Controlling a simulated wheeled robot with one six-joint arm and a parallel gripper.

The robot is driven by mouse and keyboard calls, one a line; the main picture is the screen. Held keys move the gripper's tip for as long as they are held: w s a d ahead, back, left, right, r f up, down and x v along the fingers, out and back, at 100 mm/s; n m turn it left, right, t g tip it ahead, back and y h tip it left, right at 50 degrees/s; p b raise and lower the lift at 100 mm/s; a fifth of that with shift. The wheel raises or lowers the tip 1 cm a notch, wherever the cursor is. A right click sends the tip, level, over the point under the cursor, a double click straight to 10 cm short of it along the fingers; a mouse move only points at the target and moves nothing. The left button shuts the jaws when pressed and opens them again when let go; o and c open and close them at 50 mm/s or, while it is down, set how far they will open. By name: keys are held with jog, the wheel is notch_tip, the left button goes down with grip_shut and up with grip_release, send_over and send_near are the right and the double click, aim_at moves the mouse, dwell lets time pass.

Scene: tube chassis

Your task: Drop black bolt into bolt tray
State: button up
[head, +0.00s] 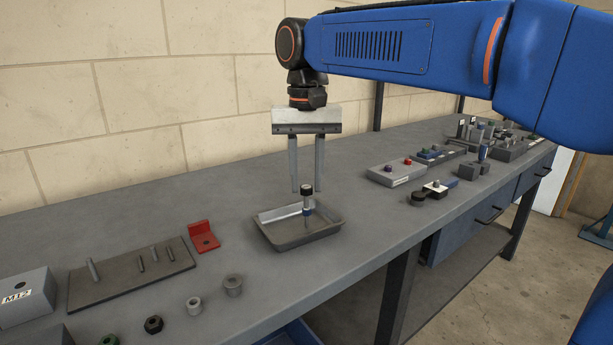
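The bolt (307,200) has a black head, a pale shank and a blue band. It is upright above or in the grey, shallow bolt tray (270,238); I cannot tell whether its lower end touches the tray floor. My gripper (306,190) points straight down over the tray. Its two fingers are apart, with the bolt's head level with the fingertips and a small gap showing on each side.
A red bracket (203,237) and a plate with upright pins (130,272) lie left of the tray. Bushings (233,285) and nuts (154,324) line the front edge. Blocks and fixtures (397,173) stand to the right. The bench between is clear.

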aim_at(307, 187)
jog(key=shift+o, duration=0.8)
notch_tip(307, 187, up, 17)
jog(key=shift+r, duration=0.2)
jog(key=s+d+f+t, duration=0.1)
jog(key=s+d+f, duration=0.3)
jog(key=d+f, duration=0.45)
jog(key=s+d+f+t, duration=0.1)
jog(key=s+d+f, duration=0.3)
jog(key=d+f, duration=0.45)
jog(key=s+d+f+t, duration=0.1)
jog(key=s+d+f, duration=0.2)
jog(key=f, duration=0.4)
jog(key=s+d+f+t, duration=0.1)
jog(key=s+d+f, duration=0.2)
jog(key=s+f, duration=0.2)
jog(key=s+d+f, duration=0.4)
jog(key=f, duration=0.6)
jog(key=shift+s+f+t, duration=0.3)
jog(key=shift+s+t, duration=0.05)
jog(key=shift+t, duration=0.05)
